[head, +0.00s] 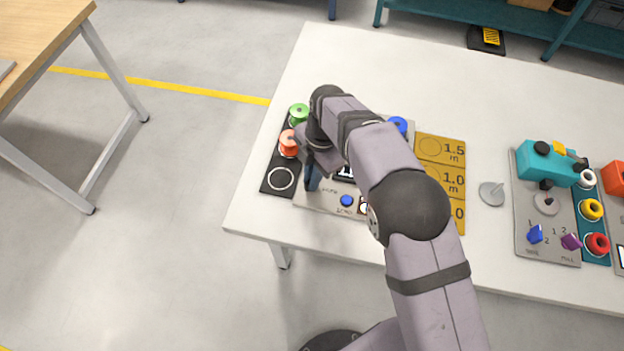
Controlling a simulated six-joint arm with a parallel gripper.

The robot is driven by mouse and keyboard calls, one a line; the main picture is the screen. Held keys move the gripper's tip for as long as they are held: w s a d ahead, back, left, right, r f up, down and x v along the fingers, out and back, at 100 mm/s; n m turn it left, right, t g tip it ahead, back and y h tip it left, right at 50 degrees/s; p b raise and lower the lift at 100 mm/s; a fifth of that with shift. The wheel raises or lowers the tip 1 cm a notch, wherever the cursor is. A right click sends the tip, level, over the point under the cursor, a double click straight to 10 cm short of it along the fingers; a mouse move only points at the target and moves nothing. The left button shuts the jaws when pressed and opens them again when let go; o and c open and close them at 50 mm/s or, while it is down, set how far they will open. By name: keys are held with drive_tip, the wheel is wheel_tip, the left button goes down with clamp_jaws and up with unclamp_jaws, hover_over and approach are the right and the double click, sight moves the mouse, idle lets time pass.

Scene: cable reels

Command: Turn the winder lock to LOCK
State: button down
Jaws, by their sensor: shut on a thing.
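The grey winder panel (312,202) lies on the white table, mostly covered by my arm. My gripper (312,187) points down at the panel's left front part, beside small lettering too small to read. It is shut on a small part there, which appears to be the winder lock. The lock is hidden by the fingers, so I cannot tell which way it points. A blue knob (347,200) on the panel's front part stands just right of the gripper, apart from it.
A black strip left of the panel holds a green reel (299,114), an orange reel (289,143) and an empty ring. Yellow length plates (453,150) lie right. A grey disc with a pin (492,193) and a second station with a teal device (545,165) stand farther right.

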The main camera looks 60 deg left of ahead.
drive_tip(key=shift+n, duration=1)
drive_tip(key=shift+n+h, duration=0.3)
drive_tip(key=shift+n, duration=0.6)
drive_tip(key=n, duration=0.4)
drive_tip(key=shift+n+t+h, duration=0.3)
drive_tip(key=c, duration=1.9)
unclamp_jaws()
drive_tip(key=shift+o, duration=0.2)
drive_tip(key=shift+r+p, duration=2.25)
drive_tip(key=shift+r, duration=1.25)
